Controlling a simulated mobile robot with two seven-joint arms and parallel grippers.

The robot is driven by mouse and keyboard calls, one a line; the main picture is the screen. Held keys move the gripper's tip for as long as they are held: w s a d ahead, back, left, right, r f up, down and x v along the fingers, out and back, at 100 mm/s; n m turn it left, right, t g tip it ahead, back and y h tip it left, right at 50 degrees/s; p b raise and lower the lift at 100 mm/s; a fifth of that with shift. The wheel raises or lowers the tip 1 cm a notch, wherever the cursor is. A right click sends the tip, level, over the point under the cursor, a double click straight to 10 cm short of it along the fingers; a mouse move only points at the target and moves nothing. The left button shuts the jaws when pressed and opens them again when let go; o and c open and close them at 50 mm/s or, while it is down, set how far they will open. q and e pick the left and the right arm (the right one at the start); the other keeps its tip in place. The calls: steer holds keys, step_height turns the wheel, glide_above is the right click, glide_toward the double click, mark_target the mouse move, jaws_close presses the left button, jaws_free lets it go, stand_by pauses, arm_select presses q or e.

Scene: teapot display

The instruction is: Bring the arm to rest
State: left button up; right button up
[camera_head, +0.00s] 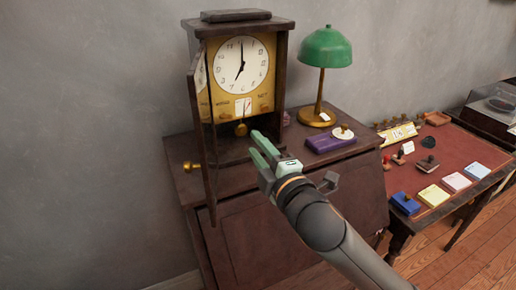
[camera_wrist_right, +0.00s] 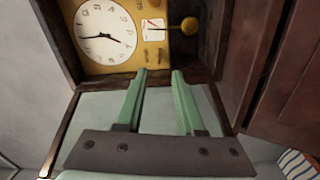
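My right gripper (camera_head: 260,145) has pale green fingers and reaches in from the lower right, in front of a wooden clock (camera_head: 283,68). In the right wrist view its two fingers (camera_wrist_right: 159,76) stand apart with nothing between them, pointing at the clock's lower front. The clock has a white dial (camera_head: 241,63), a yellow front panel and a brass pendulum bob (camera_head: 241,129). Its narrow door (camera_head: 203,150) stands open at the left. The fingers are near the case opening; I cannot tell whether they touch anything. My left gripper is not in view.
The clock stands on a dark wooden desk (camera_head: 255,230) with a green lamp (camera_head: 326,48) and a purple box (camera_head: 330,142). At the right, a red-topped table (camera_head: 455,147) holds stamps and several coloured pads. A brass knob (camera_head: 190,166) shows by the clock door.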

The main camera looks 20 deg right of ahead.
steer(key=shift+f, duration=0.1)
steer(key=s+d+f+m+g+h, duration=0.1)
steer(key=s+f+m+g, duration=0.35)
steer(key=f, duration=0.55)
steer(key=s+d+f+m+g, duration=0.1)
steer(key=s+f+m+g, duration=0.25)
steer(key=s+f, duration=0.4)
steer(key=s+f+m+g, duration=0.6)
steer(key=s+f, duration=0.6)
steer(key=s, duration=0.2)
steer(key=w+a+f+t+y+p, duration=0.1)
steer(key=w+a+f+t, duration=0.3)
steer(key=f, duration=0.6)
steer(key=shift+w+a+t+y, duration=0.15)
steer(key=shift+a+t+y, duration=0.4)
steer(key=shift+y, duration=0.35)
